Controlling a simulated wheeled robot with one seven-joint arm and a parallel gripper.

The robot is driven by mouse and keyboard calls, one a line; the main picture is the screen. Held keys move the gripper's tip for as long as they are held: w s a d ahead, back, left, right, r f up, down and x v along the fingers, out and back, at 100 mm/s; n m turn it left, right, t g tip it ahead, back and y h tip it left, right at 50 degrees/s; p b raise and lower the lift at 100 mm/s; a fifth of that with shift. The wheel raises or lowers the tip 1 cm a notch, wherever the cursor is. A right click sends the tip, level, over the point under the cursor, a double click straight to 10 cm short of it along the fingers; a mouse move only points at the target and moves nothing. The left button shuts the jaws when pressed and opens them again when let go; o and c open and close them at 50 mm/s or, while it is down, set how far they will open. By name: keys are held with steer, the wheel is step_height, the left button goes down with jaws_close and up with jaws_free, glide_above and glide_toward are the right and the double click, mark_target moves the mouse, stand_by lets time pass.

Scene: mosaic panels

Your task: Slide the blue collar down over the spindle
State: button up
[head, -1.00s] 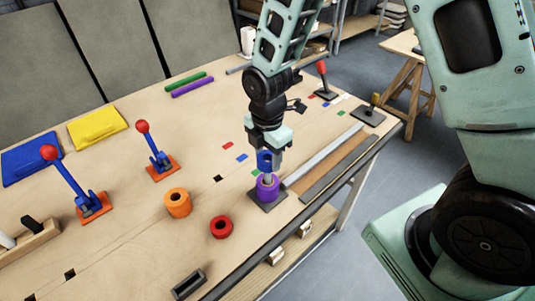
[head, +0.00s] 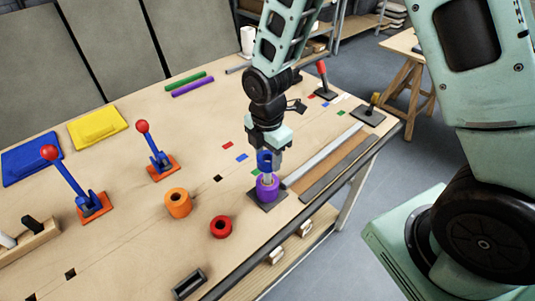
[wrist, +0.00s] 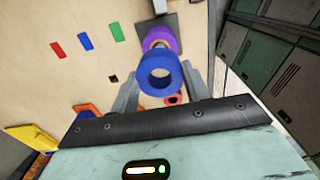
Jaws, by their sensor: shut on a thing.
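The blue collar (head: 265,161) is held in my gripper (head: 268,153), above the purple collar (head: 267,190). The pale spindle (head: 267,178) shows in the short gap between the two collars, rising from a dark square base (head: 282,197). The purple collar sits low around the spindle. In the wrist view the blue collar (wrist: 160,61) is between my two fingers, its hole facing the camera, with the purple collar (wrist: 168,35) beyond it. I cannot tell whether the spindle's tip is inside the blue collar's hole.
An orange collar (head: 178,204) and a red collar (head: 221,228) stand on the bench to the left. Two red-knobbed levers (head: 160,162) (head: 92,205) stand farther left. A black open holder (head: 188,284) lies near the front edge. Bench around the base is mostly clear.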

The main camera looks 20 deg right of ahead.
mark_target(267, 173)
steer(key=shift+f+b, duration=2.45)
steer(key=shift+f, duration=0.95)
steer(key=o, duration=1.3)
step_height(267, 173, up, 18)
steer(key=b, duration=0.2)
steer(key=shift+f+b, duration=0.25)
steer(key=shift+b, duration=0.05)
steer(key=s+a+f+m+b, duration=0.2)
steer(key=s+f+m, duration=0.1)
steer(key=s, duration=0.3)
steer(key=s+a+f+m+b, duration=0.2)
steer(key=s+m, duration=0.4)
steer(key=s, duration=0.1)
steer(key=s+a+f+m+b, duration=0.2)
steer(key=s+f+m, duration=0.1)
steer(key=s, duration=0.4)
steer(key=shift+a+f+m+y, duration=0.15)
steer(key=shift+f+m+y, duration=0.2)
steer(key=shift+m, duration=0.55)
